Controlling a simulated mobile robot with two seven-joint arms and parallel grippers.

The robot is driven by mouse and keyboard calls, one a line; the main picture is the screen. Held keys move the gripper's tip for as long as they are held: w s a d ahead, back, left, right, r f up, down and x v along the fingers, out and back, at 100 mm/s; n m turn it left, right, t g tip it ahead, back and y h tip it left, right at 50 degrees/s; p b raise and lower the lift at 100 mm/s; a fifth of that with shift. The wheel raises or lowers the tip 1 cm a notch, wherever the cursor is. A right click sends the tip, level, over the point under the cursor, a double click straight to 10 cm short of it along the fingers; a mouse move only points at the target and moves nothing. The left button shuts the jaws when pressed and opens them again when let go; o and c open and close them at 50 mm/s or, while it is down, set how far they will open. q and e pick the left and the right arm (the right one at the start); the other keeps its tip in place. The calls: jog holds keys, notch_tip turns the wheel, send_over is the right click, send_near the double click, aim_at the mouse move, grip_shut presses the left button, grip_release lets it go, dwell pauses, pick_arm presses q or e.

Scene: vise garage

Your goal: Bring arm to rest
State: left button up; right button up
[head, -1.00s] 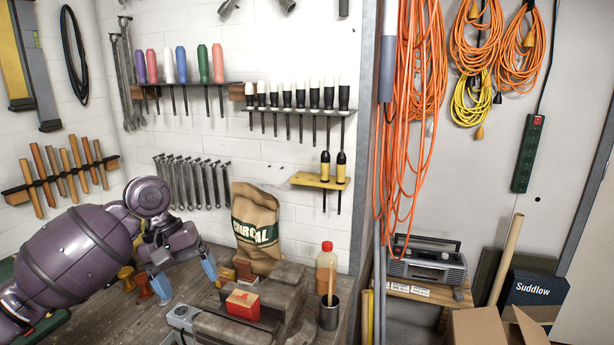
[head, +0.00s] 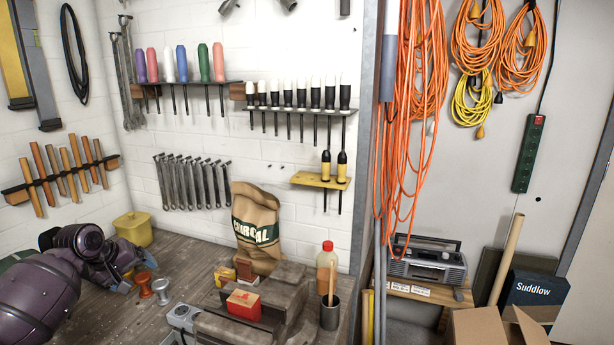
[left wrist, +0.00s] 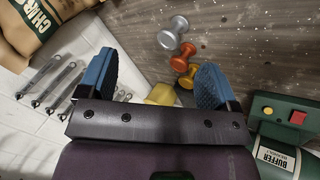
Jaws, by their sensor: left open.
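My left arm (head: 90,255) comes in low from the left over the workbench. Beyond the fingers lie a silver spool-shaped piece (left wrist: 173,32), an orange one (left wrist: 183,61) and a yellowish one (left wrist: 189,77). The silver and orange pieces also stand on the bench just right of the arm in the head view. My right gripper is in neither view.
A yellow container (head: 133,229) stands behind the arm. The charcoal bag (head: 255,220), vise (head: 285,300) and small red box (head: 243,304) are to its right. A green buffer machine (left wrist: 285,140) is close beside the gripper in the wrist view. Bare bench (head: 195,270) lies between.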

pick_arm(q)
jog(key=w+a+r+m+t+y, duration=0.3)
jog(key=w+r+m+t, duration=0.1)
jog(key=r+m+t, duration=0.25)
jog(key=w+a+r+m+t+y, duration=0.2)
jog(key=w+a+r+m+t, duration=0.15)
jog(key=r+m+t, duration=0.3)
jog(key=s+d+f+g+h, duration=0.1)
jog(key=s+d+f, duration=0.3)
jog(key=s+f, duration=0.3)
jog(key=s+d+f+n+g, duration=0.1)
jog(key=s+d+f+g, duration=0.2)
jog(key=f, duration=0.7)
jog(key=s+d+f+h, duration=0.1)
jog(key=s+d+f, duration=0.3)
jog(key=s+f, duration=0.35)
jog(key=s+d+f+n+g, duration=0.1)
jog(key=s+d+f, duration=0.2)
jog(key=s, duration=0.5)
jog(key=s+d+f+n+g, duration=0.1)
jog(key=s+d+f, duration=0.2)
jog(key=s, duration=0.6)
jog(key=s+d+f+n+g, duration=0.1)
jog(key=s+d+f+n, duration=0.1)
jog(key=s+f, duration=0.3)
jog(key=s+d, duration=0.1)
jog(key=s, duration=0.3)
jog(key=shift+f+b, duration=0.25)
jog(key=shift+b, duration=0.05)
